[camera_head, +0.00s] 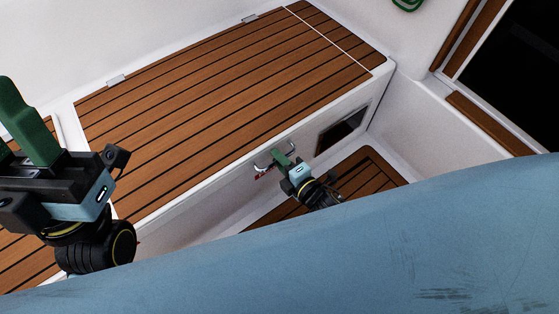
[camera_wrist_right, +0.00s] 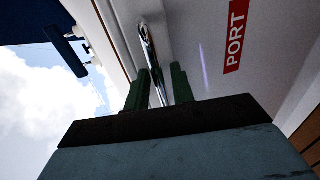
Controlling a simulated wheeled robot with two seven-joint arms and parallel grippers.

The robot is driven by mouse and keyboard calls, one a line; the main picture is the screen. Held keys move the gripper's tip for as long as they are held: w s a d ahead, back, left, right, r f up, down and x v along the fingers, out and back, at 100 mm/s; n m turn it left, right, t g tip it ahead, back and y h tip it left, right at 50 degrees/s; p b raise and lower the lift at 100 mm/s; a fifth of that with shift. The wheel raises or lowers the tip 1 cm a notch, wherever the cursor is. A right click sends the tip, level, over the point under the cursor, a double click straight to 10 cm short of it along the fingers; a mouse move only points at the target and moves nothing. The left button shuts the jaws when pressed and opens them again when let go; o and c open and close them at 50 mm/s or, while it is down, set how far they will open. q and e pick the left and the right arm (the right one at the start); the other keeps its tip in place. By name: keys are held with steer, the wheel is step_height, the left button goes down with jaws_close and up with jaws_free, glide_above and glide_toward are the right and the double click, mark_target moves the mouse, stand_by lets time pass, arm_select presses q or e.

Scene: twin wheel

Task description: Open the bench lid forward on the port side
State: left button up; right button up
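The bench lid (camera_head: 225,105) is a slatted brown wooden panel in a white surround, and it lies flat and closed. A chrome handle (camera_wrist_right: 152,60) is on the white bench front, beside a red label reading PORT (camera_wrist_right: 235,35). My right gripper (camera_head: 282,155) is at this front, just below the lid's edge. In the right wrist view its two green fingers (camera_wrist_right: 159,90) stand apart with the handle between them; a gap shows beside the handle. My left gripper (camera_head: 25,125) is above the left end of the bench, with nothing seen in it; its finger gap is unclear.
Two hinges (camera_head: 116,80) sit along the lid's far edge. A dark opening (camera_head: 340,132) is in the bench front, above a wooden floor (camera_head: 370,172). A white wall and a dark doorway (camera_head: 515,75) are at the right. A green coil (camera_head: 408,4) hangs at the top.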

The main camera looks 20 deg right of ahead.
steer(key=shift+w+a, duration=0.1)
steer(key=shift+w, duration=0.05)
jaws_close()
steer(key=shift+r, duration=0.1)
stand_by(0.3)
